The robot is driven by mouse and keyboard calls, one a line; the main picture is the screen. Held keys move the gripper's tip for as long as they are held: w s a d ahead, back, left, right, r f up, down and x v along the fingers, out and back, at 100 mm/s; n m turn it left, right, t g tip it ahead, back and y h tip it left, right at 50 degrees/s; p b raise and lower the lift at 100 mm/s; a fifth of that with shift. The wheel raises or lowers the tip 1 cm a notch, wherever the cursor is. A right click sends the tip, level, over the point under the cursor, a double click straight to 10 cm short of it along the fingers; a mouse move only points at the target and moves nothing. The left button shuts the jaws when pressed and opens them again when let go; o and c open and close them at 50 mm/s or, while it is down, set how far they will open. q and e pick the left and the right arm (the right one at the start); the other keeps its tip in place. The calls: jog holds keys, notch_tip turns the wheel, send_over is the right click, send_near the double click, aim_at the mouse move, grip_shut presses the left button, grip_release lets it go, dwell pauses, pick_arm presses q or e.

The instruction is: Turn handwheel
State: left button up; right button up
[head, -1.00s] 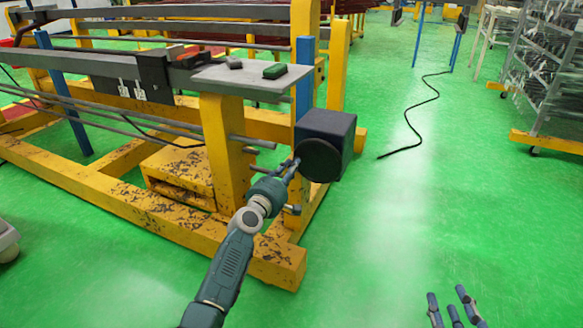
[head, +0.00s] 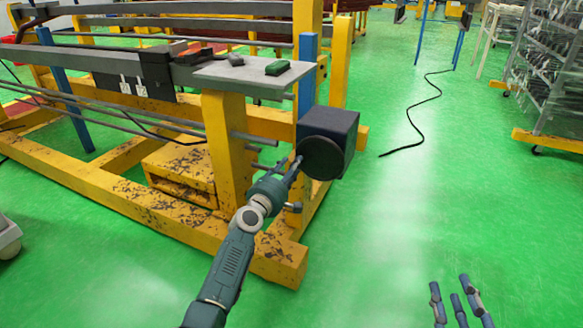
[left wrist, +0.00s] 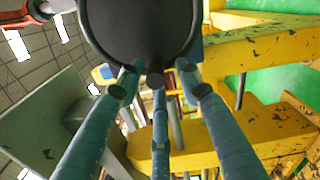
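The handwheel is a black disc (head: 320,159) on the front of a dark box at the end of the yellow frame. In the left wrist view the disc (left wrist: 145,30) fills the top middle, with a small round knob (left wrist: 156,81) at its lower rim. My left gripper (head: 297,161) is at the disc's lower left edge. In the left wrist view its fingers (left wrist: 158,85) stand on both sides of the knob, with small gaps visible; contact is unclear. My right gripper (head: 455,289) is open and empty above the floor at the bottom right.
The yellow frame (head: 226,160) and its base beam (head: 275,262) stand beside and below my left arm. A grey plate (head: 252,77) with a small green block (head: 278,68) sits above. A black cable (head: 420,134) lies on the green floor, which is mostly free at right.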

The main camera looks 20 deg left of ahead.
pick_arm(q)
jog(key=shift+d+r, duration=0.1)
jog(key=shift+d, duration=0.05)
jog(key=s, duration=1.2)
jog(key=shift+a, duration=0.3)
